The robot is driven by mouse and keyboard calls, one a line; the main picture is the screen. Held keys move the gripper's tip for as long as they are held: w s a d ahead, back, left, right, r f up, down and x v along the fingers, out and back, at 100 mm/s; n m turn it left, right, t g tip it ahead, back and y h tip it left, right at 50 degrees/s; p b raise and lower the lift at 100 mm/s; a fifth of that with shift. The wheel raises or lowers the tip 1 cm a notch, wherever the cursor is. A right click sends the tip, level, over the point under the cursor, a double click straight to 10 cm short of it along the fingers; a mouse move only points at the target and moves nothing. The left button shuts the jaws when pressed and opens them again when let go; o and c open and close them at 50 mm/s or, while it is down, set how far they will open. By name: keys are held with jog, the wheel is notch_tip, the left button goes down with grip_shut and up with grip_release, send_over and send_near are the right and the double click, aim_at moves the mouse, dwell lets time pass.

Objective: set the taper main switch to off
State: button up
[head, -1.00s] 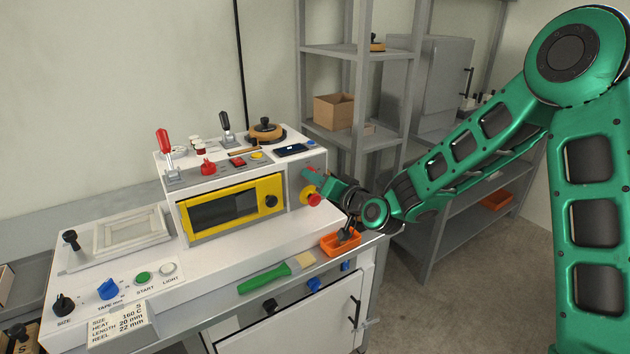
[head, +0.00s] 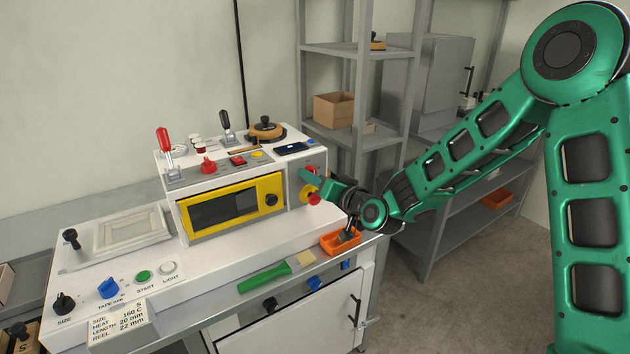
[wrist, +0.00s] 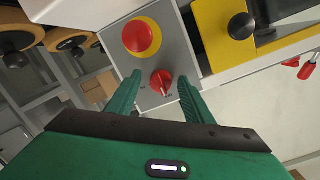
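A red rotary switch (wrist: 161,82) sits on a grey plate (wrist: 178,45) on the machine's right end. It has a pale pointer line and small marks beside it, too small to read. A round red button on a yellow base (wrist: 141,36) is on the same plate; it also shows in the head view (head: 314,198). My gripper (wrist: 160,77) is open, with one green finger on either side of the rotary switch. I cannot tell whether the fingers touch it. In the head view my gripper (head: 308,182) is at the machine's right end and largely hides the switch.
The white machine (head: 215,255) carries a yellow-framed screen (head: 232,207), levers and knobs. A green-handled brush (head: 265,278) lies on the front ledge. Grey shelves (head: 352,90) stand behind my arm.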

jog(key=v, duration=1)
jog(key=shift+s+d, duration=0.25)
jog(key=s+d+f+g+h, duration=0.2)
jog(key=s+d+h, duration=0.15)
jog(key=d, duration=0.45)
jog(key=s+d+f+g+h, duration=0.2)
jog(key=s+d+g, duration=0.15)
jog(key=d, duration=0.45)
jog(key=s+d+f+g+h, duration=0.2)
jog(key=s+d, duration=0.3)
jog(key=d, duration=0.3)
jog(key=s+d+r+m+g, duration=0.1)
jog(key=s+d, duration=0.3)
jog(key=s, duration=0.4)
jog(key=s+d+r+m+g+h, duration=0.1)
jog(key=s+d+r+m+g, duration=0.1)
jog(key=s, duration=0.6)
jog(key=s+d+r+m+g, duration=0.1)
jog(key=s+d+m+g, duration=0.2)
jog(key=s+d, duration=0.3)
jog(key=s, duration=0.3)
jog(key=shift+r+m, duration=0.2)
jog(key=shift+m, duration=0.2)
jog(key=shift+d+h, duration=0.15)
jog(key=shift+h, duration=0.2)
